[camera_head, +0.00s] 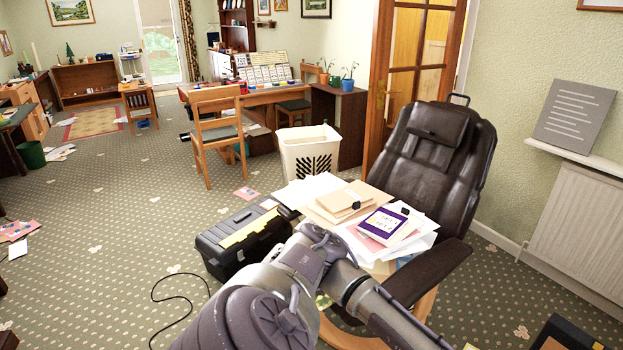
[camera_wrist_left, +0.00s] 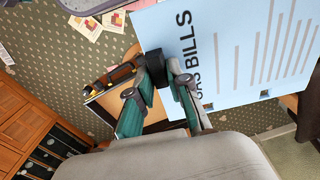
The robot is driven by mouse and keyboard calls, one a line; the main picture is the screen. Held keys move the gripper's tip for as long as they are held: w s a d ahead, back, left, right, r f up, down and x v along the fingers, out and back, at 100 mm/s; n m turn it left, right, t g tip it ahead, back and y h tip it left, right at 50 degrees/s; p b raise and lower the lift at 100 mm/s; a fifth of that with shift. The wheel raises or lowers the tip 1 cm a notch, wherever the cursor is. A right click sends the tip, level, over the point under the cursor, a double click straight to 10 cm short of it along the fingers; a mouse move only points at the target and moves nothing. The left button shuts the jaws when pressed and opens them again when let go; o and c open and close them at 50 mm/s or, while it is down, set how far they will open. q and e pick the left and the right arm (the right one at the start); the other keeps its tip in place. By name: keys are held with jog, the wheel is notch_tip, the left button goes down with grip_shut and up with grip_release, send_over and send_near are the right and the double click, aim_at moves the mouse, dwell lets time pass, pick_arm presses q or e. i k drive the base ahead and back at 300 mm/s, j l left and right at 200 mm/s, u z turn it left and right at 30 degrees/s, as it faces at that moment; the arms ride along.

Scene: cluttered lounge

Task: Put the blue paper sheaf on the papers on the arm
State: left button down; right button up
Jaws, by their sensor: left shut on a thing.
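The blue paper sheaf (camera_wrist_left: 235,50) fills the upper right of the left wrist view, with "GAS BILLS" in dark letters and several grey lines. My left gripper (camera_wrist_left: 162,72) is shut at its edge, where a dark block shows between the fingertips. In the head view, the papers (camera_head: 310,188) lie loosely spread on the near arm of a dark leather chair (camera_head: 440,160). A tan folder (camera_head: 348,203) and a purple-and-white booklet (camera_head: 388,226) lie on them. My left arm crosses below these papers; its gripper and the blue sheaf are not visible there. My right gripper is not in view.
A black toolbox (camera_head: 238,240) stands on the floor left of the chair, with a white bin (camera_head: 308,155) behind. The chair's other arm (camera_head: 430,273) is bare. A radiator (camera_head: 578,225) is at right. Open carpet lies left, with scattered papers.

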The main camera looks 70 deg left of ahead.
aim_at(290, 193)
jog(key=j, duration=0.7)
jog(key=k+j, duration=0.1)
jog(key=j, duration=0.65)
jog(key=j+z, duration=0.1)
jog(key=j, duration=0.6)
jog(key=k+j, duration=0.15)
jog(key=j, duration=1.3)
jog(key=k+j, duration=0.15)
jog(key=j, duration=0.55)
jog(key=k+j+z, duration=0.1)
jog(key=j, duration=0.6)
